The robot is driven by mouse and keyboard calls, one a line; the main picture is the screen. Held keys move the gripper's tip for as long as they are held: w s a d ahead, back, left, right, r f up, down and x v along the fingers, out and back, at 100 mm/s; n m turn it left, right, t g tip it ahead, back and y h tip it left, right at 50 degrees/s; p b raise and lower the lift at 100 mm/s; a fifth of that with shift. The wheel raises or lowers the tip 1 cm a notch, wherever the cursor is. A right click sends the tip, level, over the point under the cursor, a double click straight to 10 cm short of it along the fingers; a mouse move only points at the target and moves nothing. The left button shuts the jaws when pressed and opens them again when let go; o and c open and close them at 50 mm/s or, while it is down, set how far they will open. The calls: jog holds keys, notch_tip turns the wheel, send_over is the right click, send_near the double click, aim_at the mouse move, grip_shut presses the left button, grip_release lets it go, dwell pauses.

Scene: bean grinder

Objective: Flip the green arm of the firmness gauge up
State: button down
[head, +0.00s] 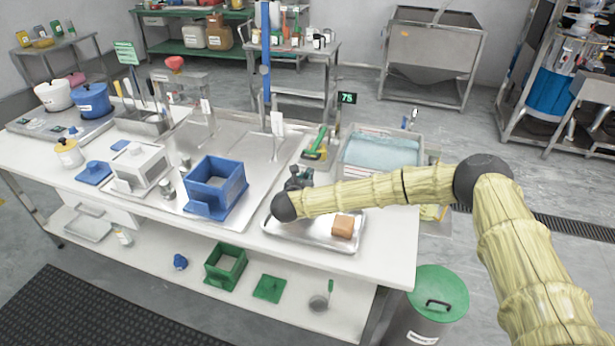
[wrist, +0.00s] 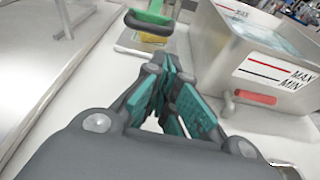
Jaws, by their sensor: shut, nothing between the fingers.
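The firmness gauge (head: 313,160) stands on the table just beyond my gripper in the head view. Its green arm (head: 321,140) runs at a slant over the base. In the wrist view the green arm (wrist: 155,8) is at the top edge, partly cut off, with a dark grey loop (wrist: 148,22) at its near end. The loop lies above a yellow pad (wrist: 152,38) on the pale base. My gripper (wrist: 172,62) is shut and empty, pointing towards the gauge, apart from it. In the head view my gripper (head: 297,176) shows small and dark.
A metal water basin (head: 381,152), marked MAX and MIN, with a red-handled tap (wrist: 255,97), stands close on the right. A metal tray (head: 290,232) with a brown block (head: 343,226) lies below my arm. A blue frame (head: 215,187) stands to the left.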

jog(key=shift+p+x, duration=0.95)
jog(key=shift+x, duration=2.5)
jog(key=shift+d+r, duration=0.1)
jog(key=shift+r, duration=0.05)
